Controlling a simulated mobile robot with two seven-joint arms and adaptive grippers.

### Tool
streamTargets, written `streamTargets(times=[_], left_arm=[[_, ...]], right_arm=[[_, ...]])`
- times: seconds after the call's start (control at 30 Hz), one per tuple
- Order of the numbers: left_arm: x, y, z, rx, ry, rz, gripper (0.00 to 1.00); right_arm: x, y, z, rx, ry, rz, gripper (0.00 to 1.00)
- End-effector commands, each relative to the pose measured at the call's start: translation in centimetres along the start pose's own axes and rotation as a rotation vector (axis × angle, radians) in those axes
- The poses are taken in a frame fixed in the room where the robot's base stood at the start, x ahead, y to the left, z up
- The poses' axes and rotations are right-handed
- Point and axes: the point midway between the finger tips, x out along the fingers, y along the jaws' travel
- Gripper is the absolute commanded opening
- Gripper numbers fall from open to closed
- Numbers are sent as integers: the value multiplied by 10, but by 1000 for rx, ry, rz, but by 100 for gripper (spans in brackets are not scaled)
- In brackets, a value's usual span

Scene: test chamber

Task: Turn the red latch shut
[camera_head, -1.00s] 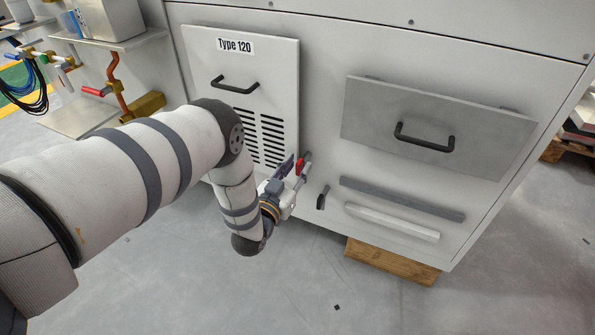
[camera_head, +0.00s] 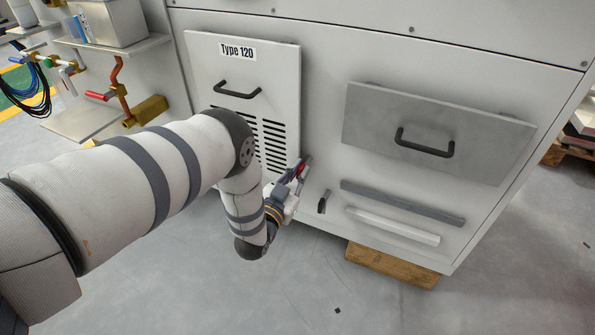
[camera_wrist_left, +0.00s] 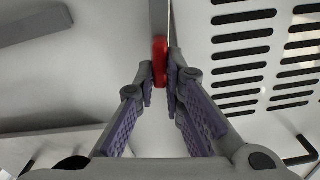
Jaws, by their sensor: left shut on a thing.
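The red latch (camera_head: 303,172) is at the lower right edge of the white Type 120 panel (camera_head: 205,75) on the cabinet front. In the left wrist view the red latch handle (camera_wrist_left: 160,62) sits between the purple-padded fingertips, with a grey bar behind it. My left gripper (camera_head: 297,174) is shut on the handle; it also shows in the left wrist view (camera_wrist_left: 160,82). In the head view the fingers partly hide the latch, so its exact angle is hard to tell. My right gripper is not in view.
A grey panel with a black handle (camera_head: 425,150) is on the right of the cabinet. A small black handle (camera_head: 324,201) lies just right of the gripper, with grey and white bars (camera_head: 395,226) further right. A wooden block (camera_head: 390,264) is under the cabinet.

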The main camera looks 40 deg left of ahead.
Motion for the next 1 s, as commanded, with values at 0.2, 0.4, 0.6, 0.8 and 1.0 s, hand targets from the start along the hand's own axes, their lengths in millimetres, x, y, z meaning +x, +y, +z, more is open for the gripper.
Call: streamTargets(times=[0.2,0.4,0.6,0.8,1.0], left_arm=[[-1,3,0,196,-2,4,0],[-1,5,1,389,-2,4,0],[-1,7,3,578,-3,5,0],[-1,8,5,769,-3,5,0],[-2,9,7,958,-4,5,0]], right_arm=[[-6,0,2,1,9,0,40],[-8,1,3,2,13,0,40],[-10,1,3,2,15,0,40],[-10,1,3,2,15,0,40],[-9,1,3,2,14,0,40]])
